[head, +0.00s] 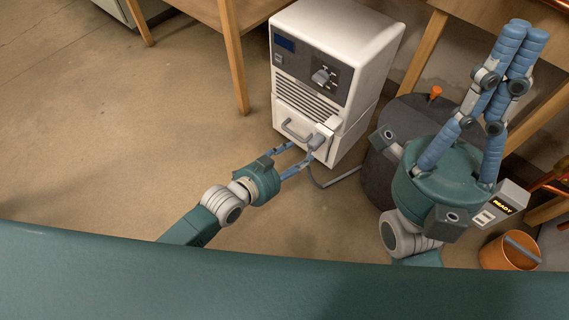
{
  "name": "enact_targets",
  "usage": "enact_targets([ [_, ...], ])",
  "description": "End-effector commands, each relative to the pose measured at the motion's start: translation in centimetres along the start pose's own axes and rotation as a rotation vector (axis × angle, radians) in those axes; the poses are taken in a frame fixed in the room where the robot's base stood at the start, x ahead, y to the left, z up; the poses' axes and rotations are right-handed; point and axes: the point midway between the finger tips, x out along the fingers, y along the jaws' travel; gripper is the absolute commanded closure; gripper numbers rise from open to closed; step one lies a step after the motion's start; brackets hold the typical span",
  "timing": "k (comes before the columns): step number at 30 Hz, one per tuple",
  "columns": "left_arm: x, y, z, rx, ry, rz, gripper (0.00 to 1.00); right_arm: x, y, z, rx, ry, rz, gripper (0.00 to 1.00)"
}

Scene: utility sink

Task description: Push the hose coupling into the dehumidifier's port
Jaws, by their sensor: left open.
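The dehumidifier (350,40) is a white box with a dark control panel, standing on the floor at the upper middle. A grey hose coupling (317,142) shows at the lower right of its front, and a grey hose (340,181) runs down from there and off to the right. I cannot tell whether the coupling is seated, and the port itself is hidden. My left gripper (299,154) is open, its blue fingertips close in front of the coupling; contact is unclear. My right gripper (524,31) is raised at the upper right, its fingertips together with nothing visible between them.
A dark round bin (378,180) stands right of the dehumidifier, partly behind my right arm. Wooden table legs (234,55) stand behind. An orange bucket (508,254) and a small box reading READY (501,206) are at the right. The left floor is clear.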

Motion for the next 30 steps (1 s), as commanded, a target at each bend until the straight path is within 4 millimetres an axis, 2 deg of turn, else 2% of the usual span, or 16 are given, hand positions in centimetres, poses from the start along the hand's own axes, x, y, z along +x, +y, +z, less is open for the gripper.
enact_targets([
  [3, -2.5, 0.1, 0.1, 0.001, -0.002, 0.001, 0.49, 0.0, 0.0, 0.0, 0.0, 0.0, 0.0, 1.0],
  [9, -5.0, 0.0, 0.1, 0.001, -0.001, 0.0, 0.49, 0.0, 0.0, 0.0, 0.0, 0.0, -0.001, 1.0],
  [14, -5.5, 0.0, 0.0, -0.001, 0.0, -0.001, 0.49, 0.0, 0.0, 0.0, 0.0, 0.0, -0.001, 1.0],
  [30, -5.5, -0.1, -0.1, -0.002, 0.004, -0.003, 0.49, 0.0, 0.0, 0.0, 0.001, 0.002, -0.001, 1.0],
])
